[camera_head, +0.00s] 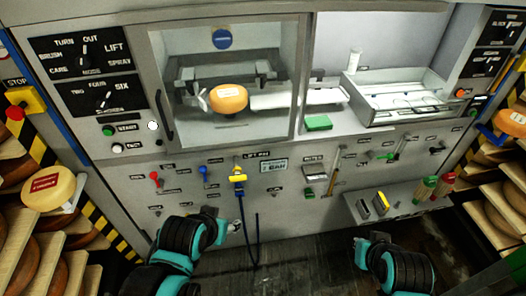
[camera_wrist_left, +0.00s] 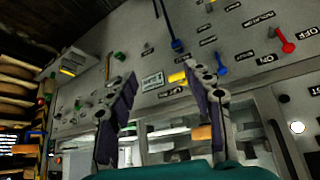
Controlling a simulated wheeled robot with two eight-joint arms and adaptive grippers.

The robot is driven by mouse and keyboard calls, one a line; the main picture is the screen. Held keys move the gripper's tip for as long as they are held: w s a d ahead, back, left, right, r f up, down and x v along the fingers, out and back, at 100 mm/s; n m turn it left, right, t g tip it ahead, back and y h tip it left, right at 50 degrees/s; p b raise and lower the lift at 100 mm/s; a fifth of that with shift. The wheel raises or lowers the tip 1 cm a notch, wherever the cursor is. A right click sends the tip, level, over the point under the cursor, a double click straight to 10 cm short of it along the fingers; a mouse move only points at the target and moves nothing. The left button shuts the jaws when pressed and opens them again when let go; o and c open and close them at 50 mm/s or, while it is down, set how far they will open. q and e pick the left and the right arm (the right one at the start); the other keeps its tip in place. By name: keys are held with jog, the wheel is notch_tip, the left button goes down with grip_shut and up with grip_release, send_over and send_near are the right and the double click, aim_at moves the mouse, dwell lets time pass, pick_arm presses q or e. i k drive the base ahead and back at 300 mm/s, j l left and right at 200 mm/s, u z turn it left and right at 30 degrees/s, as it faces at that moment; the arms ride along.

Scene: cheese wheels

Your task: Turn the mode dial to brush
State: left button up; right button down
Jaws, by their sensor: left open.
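The mode dial (camera_head: 85,61) sits on the upper black panel (camera_head: 57,51) at the far left of the machine front in the head view. The labels TURN, OUT, LIFT, SPRAY, CARE and one that reads like BRUSH surround it. Its pointer is too small to read surely. My left gripper (camera_head: 236,226) is low in front of the machine, well below and right of the dial, touching nothing that I can see. In the left wrist view its two fingers (camera_wrist_left: 162,75) are apart with nothing between them.
A second dial panel (camera_head: 92,91) lies just below, with START and another button under it. A windowed chamber holds a cheese wheel (camera_head: 229,99). Levers and knobs line the lower front, and a blue cord (camera_head: 257,238) hangs beside my left gripper. Cheese shelves flank both sides.

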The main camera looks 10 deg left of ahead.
aim_at(83, 61)
jog(key=u, duration=1.6)
